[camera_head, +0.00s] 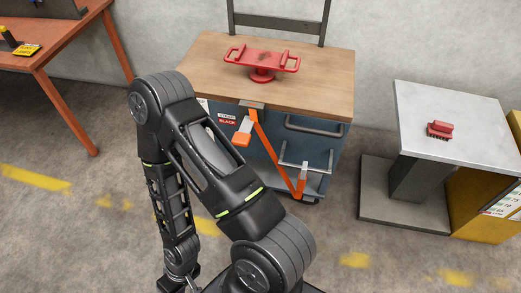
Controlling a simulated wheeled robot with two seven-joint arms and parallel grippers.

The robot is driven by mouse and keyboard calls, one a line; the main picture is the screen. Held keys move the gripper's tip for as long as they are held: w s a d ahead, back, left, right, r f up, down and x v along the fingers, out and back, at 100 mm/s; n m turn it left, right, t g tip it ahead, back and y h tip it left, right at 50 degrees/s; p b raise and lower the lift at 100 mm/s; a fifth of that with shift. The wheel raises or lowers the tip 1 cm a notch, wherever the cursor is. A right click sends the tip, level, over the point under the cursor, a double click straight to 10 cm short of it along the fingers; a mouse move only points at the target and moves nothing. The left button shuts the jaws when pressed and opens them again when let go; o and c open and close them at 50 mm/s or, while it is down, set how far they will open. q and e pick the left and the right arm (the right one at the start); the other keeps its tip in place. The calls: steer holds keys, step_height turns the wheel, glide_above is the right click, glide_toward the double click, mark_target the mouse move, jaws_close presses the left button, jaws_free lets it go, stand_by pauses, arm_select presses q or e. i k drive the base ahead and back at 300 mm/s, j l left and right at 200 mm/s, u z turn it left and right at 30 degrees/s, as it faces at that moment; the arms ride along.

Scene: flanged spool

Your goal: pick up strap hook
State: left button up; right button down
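An orange strap (264,143) hangs down the front of a wood-topped cart (215,60) from a bracket at its top edge. At its lower right end is a small grey and orange end piece (302,177), beside the cart's lower shelf. A second orange piece with a pale grey part (242,136) hangs near the top left of the strap. The pieces are too small to tell which is the strap hook. One of my black arms fills the middle foreground, bent at the elbow and reaching down out of the picture.
A red flanged spool-like part (262,60) stands on the cart top. To the right, a grey pedestal table (465,110) holds a small red block (440,129), with a yellow cabinet (485,205) beside it. An orange workbench (60,60) stands at left. Floor between is clear.

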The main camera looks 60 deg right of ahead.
mark_target(301, 181)
steer(key=z, duration=2.55)
steer(key=k+z, duration=0.15)
steer(key=z, duration=0.25)
steer(key=k+l+z, duration=0.1)
steer(key=z, duration=0.25)
steer(key=k+l+z, duration=0.1)
steer(key=z, duration=0.3)
steer(key=i+l, duration=0.05)
steer(key=l, duration=0.05)
